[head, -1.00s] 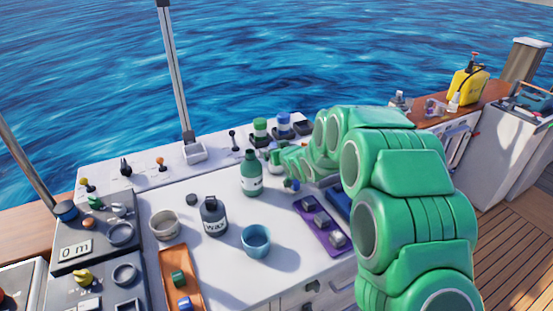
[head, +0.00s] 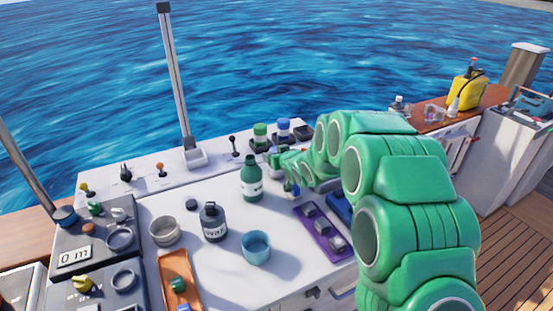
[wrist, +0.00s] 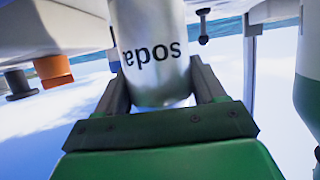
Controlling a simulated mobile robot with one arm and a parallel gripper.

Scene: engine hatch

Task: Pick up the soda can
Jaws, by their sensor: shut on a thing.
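The soda can (wrist: 150,45) is silver with dark "soda" lettering, upside down in the wrist view. It sits between the two grey fingers of my gripper (wrist: 158,60), which is shut on it. In the head view my gripper (head: 278,160) is a small green shape at the far side of the white counter, right of the green bottle. The can is mostly hidden there by my gripper and arm. I cannot tell whether it touches the counter.
A green bottle (head: 251,180) stands close left of my gripper. Green-capped (head: 260,135) and blue-capped (head: 283,130) jars stand just behind. A blue cup (head: 256,247), a wax bottle (head: 214,224) and a purple tray (head: 320,230) are nearer on the counter.

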